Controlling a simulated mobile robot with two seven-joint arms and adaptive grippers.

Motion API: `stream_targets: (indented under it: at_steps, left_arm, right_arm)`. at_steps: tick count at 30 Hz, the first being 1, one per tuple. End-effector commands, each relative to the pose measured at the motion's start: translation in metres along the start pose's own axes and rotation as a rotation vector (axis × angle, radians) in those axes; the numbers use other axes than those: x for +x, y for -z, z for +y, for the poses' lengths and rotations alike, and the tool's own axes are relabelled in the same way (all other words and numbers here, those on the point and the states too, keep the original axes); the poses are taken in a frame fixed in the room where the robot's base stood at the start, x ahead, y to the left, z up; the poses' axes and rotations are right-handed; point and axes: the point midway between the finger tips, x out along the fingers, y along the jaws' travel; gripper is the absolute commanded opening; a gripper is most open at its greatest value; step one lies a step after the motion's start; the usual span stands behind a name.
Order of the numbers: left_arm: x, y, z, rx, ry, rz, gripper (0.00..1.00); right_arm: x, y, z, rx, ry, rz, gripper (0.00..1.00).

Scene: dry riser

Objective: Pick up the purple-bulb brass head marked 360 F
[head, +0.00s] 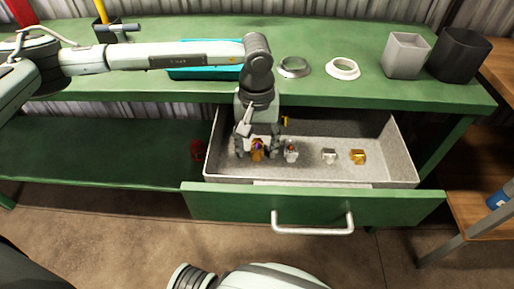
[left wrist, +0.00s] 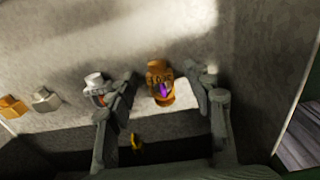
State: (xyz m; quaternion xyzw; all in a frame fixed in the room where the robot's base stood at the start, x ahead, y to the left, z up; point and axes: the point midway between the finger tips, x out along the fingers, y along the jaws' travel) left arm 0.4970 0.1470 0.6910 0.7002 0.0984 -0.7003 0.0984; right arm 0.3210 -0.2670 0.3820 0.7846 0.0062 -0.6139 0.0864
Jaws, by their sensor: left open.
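The purple-bulb brass head (head: 257,152) stands in the open drawer, toward its left end. It also shows in the left wrist view (left wrist: 158,75), with its purple bulb facing the camera. My left gripper (head: 258,145) reaches down into the drawer, open, with one finger on each side of this head. In the left wrist view the fingers of the left gripper (left wrist: 166,84) show gaps to the brass head. The 360 F marking cannot be read. My right gripper is out of view.
A silver head with a red bulb (head: 291,151) stands close beside the gripper's right finger. A plain silver piece (head: 329,156) and a brass piece (head: 358,157) lie farther right. The grey drawer (head: 395,150) has walls around; its right part is clear.

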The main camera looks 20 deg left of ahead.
Motion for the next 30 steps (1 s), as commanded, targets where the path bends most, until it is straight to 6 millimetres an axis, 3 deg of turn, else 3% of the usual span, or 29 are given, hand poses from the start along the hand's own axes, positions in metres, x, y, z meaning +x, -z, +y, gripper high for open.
stream_targets:
  at_steps: [3,15,25,30]
  left_arm:
    - [0.000,0.000,0.000,0.000,0.000,0.000,0.49]
    - [-0.001,0.000,0.000,0.000,0.000,0.000,0.00]
    - [-0.004,0.001,0.001,0.000,-0.001,0.001,0.00]
    - [-0.029,0.001,0.001,0.001,-0.002,0.004,0.00]
  right_arm:
    - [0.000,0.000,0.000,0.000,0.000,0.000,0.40]
    - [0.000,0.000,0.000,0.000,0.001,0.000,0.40]
    - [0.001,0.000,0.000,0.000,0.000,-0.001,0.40]
    - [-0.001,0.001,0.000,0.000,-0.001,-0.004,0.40]
